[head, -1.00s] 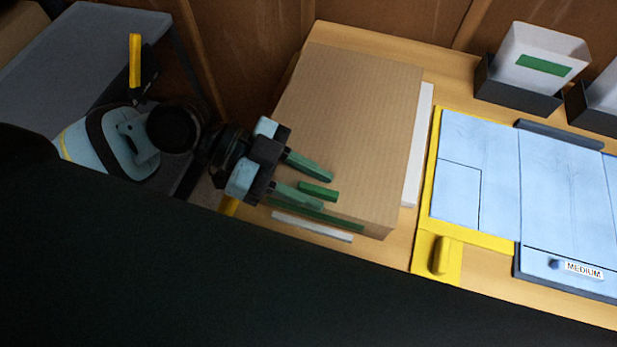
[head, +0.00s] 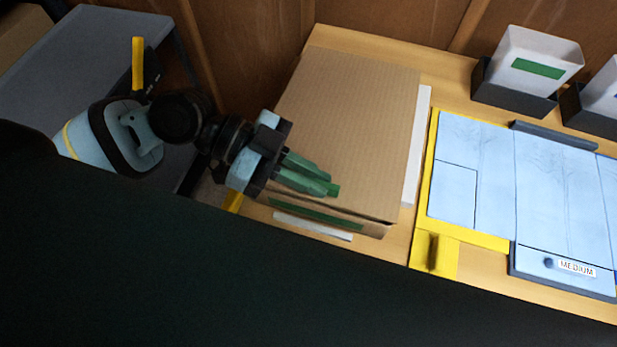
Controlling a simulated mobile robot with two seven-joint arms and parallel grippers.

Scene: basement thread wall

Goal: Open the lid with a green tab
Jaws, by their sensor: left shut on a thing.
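The cardboard box has a flat brown lid (head: 350,120) on top, left of centre in the head view. A small green tab (head: 334,190) sticks out at the lid's near side. My left gripper (head: 312,182) is shut on the green tab, and its fingers hide most of it. A thin dark gap shows under the lid's near edge, so the lid looks slightly raised there. A green strip (head: 315,212) runs along the box's near side. My right gripper is not in view.
A blue-topped board with a yellow frame (head: 432,165) lies right of the box, with a tray marked MEDIUM (head: 560,265). Dark holders with white bins (head: 535,70) stand at the back right. A grey shelf (head: 90,50) is at the left, and wooden panels rise behind.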

